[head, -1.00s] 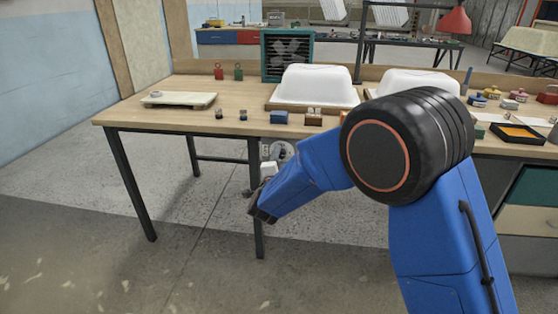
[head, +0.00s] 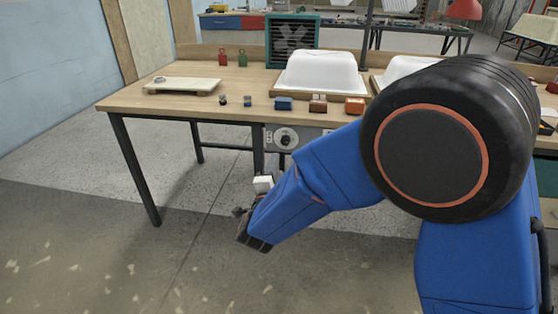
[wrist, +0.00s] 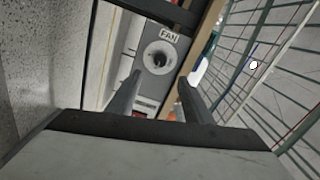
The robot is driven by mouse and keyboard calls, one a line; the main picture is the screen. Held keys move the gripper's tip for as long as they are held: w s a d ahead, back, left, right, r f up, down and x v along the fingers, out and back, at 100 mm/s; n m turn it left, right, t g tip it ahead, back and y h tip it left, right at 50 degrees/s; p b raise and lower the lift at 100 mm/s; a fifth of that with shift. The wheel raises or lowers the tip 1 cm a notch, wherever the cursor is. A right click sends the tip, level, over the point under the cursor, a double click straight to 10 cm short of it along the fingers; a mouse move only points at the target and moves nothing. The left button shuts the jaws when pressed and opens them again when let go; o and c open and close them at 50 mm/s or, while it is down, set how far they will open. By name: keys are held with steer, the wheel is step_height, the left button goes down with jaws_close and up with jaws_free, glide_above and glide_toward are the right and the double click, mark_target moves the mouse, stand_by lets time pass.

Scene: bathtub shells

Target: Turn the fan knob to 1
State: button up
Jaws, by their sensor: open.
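The fan knob (head: 285,139) is a dark knob on a pale round dial, set on a grey panel under the table's front edge. The numbers and the knob's pointing direction are too small to read. My gripper (wrist: 158,78) is open and empty, its two fingers either side of the line to the dial and apart from it. The teal fan (head: 292,42) stands at the table's back.
The wooden table (head: 130,101) carries white tub shells (head: 322,70), small coloured blocks (head: 284,104), and a pale board (head: 182,86). A dark table leg (head: 259,160) stands left of the panel. Open floor lies in front of the table.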

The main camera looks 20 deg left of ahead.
steer(key=shift+v, duration=1.65)
steer(key=w+d+r+n+g+y, duration=0.1)
steer(key=w+d+r+n+g, duration=0.2)
steer(key=w+d+r, duration=0.55)
steer(key=s+d+r+n+g, duration=0.25)
steer(key=d+n, duration=0.25)
steer(key=d, duration=1.2)
steer(key=s+d+f+n+g+h, duration=0.2)
steer(key=s+d+g, duration=0.1)
steer(key=s+d, duration=1.1)
steer(key=s+d+f+n+g+h, duration=0.2)
steer(key=s+d+f+g+h, duration=0.1)
steer(key=s+d, duration=1.2)
steer(key=d+g, duration=0.1)
steer(key=d, duration=0.2)
steer(key=shift+d+n, duration=0.25)
steer(key=shift+n, duration=0.15)
